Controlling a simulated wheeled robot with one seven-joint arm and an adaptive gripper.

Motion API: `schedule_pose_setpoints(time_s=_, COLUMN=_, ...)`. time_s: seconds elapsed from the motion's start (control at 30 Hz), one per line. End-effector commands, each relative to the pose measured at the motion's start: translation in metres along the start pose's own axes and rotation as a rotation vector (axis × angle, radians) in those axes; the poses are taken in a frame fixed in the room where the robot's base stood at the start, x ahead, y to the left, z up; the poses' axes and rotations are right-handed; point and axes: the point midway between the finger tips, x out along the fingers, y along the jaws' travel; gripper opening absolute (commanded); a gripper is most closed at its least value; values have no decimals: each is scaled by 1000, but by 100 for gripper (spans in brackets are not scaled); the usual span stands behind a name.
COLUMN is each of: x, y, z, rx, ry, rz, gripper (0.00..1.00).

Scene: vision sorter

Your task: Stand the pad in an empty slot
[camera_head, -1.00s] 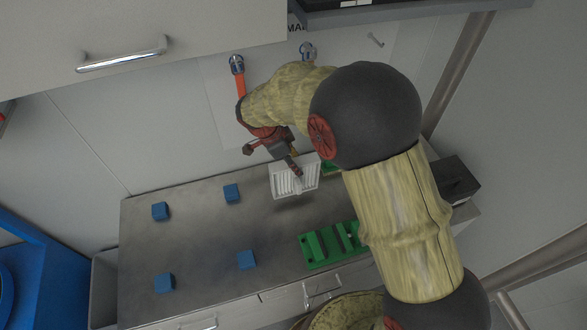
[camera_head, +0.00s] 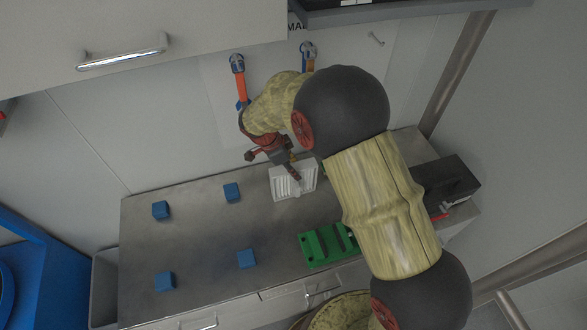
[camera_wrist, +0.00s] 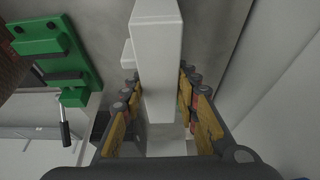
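In the wrist view the white pad (camera_wrist: 157,60) runs up between the fingers. A green slotted rack (camera_head: 312,248) lies at the front of the worktop, with dark slots. The rack also shows at upper left in the wrist view (camera_wrist: 45,45). My arm partly covers its right side.
Several blue cubes (camera_head: 161,210) (camera_head: 247,259) stand on the left half of the steel worktop (camera_head: 200,240). A black box (camera_head: 452,180) is at the right end. Tools (camera_head: 238,75) hang on the back wall. The worktop between the cubes is clear.

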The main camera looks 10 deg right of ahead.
Motion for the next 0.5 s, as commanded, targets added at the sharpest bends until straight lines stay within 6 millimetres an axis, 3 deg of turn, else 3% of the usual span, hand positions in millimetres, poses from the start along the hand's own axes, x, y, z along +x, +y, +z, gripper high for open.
schedule_pose_setpoints(time_s=0.27, x=0, y=0, z=0, rx=0, ry=0, rz=0, gripper=47)
schedule_pose_setpoints(time_s=0.5, x=0, y=0, z=0, rx=0, ry=0, rz=0, gripper=48)
